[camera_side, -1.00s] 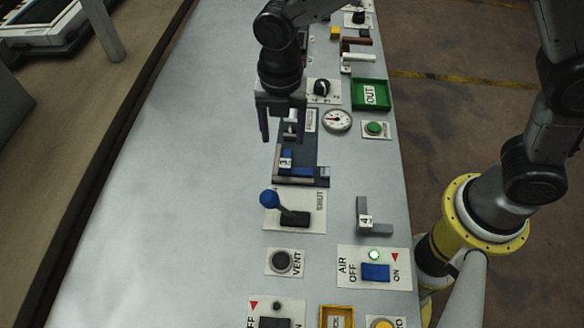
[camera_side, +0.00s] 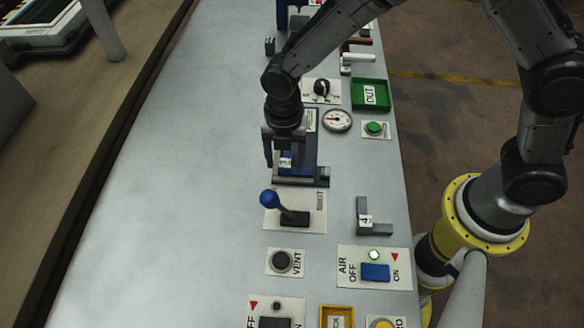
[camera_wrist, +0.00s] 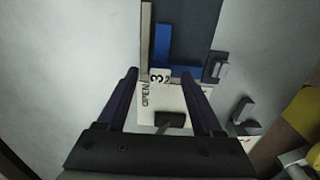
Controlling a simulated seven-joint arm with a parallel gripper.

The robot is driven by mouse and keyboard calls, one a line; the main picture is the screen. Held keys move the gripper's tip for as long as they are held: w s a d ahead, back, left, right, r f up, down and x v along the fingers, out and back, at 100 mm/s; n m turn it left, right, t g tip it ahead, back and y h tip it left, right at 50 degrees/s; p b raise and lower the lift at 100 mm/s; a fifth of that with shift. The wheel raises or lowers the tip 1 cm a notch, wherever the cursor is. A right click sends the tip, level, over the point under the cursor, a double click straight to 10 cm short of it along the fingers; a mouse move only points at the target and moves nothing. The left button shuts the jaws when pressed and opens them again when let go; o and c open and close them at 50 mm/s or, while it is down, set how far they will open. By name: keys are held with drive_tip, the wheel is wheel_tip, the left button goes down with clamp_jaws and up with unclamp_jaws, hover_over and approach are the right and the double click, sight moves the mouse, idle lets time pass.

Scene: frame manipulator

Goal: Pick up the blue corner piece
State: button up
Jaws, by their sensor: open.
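The blue corner piece (camera_side: 299,171) lies in a dark fixture (camera_side: 322,180) in the side view, partly hidden by my gripper. In the wrist view it is an L (camera_wrist: 164,48) with a white tag marked 3 at its corner. My gripper (camera_side: 284,161) is open and points down over the tagged corner. In the wrist view its two dark fingers (camera_wrist: 160,75) stand either side of the tag, with nothing seen held between them. I cannot tell how far the fingertips are above the piece.
A blue-knobbed lever (camera_side: 269,199) stands just in front of the fixture. A grey corner piece marked 4 (camera_side: 362,215) lies to its right. A round gauge (camera_side: 337,121) and green OUT tray (camera_side: 370,95) are behind right. The bench's left side is clear.

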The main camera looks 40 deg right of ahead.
clamp_jaws()
drive_tip(key=shift+r, duration=0.1)
idle(0.3)
